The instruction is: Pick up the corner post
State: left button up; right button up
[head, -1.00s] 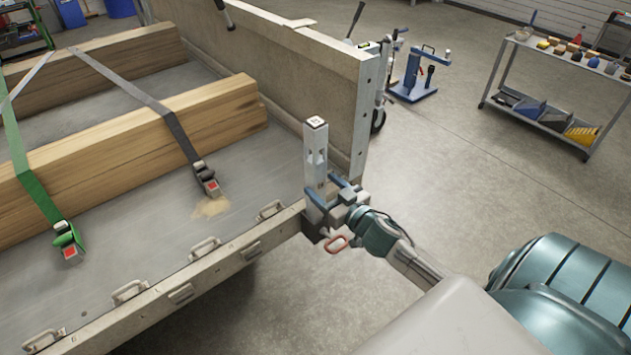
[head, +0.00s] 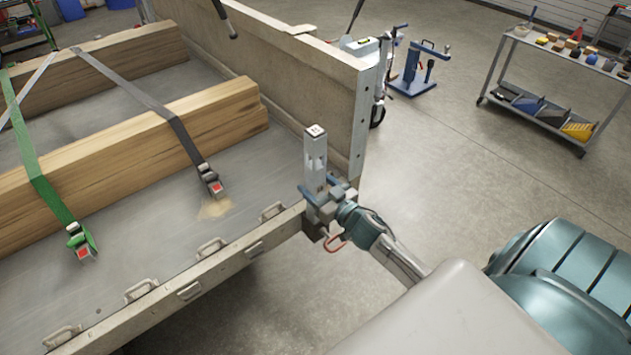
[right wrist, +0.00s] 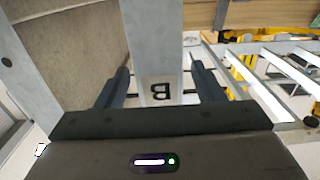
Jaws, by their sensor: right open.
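The corner post (head: 316,155) is a grey metal upright with a pale cap, standing at the near right corner of the trailer bed. It also shows in the right wrist view (right wrist: 152,40), with a dark letter "B" low on its face. My right gripper (head: 324,192) is at the lower part of the post. In the right wrist view, its two dark fingers (right wrist: 162,88) stand open, one on each side of the post, with a narrow gap on the right. The post's foot is hidden. My left gripper is not in view.
The trailer's side board (head: 290,75) stands close behind the post. A low edge rail (head: 160,303) with several handles runs left. A red loop (head: 335,242) hangs below the gripper. Strapped timber beams (head: 130,150) lie on the bed.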

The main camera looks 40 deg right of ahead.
aim_at(311, 127)
jog(key=shift+w+r+p, duration=0.2)
jog(key=shift+w+p, duration=0.45)
jog(key=shift+w, duration=0.25)
jog(key=shift+w+a+f, duration=0.1)
jog(key=shift+w+f, duration=0.15)
jog(key=shift+w, duration=0.1)
grip_shut()
jog(key=shift+r, duration=0.15)
notch_tip(311, 127, up, 18)
jog(key=p, duration=1.7)
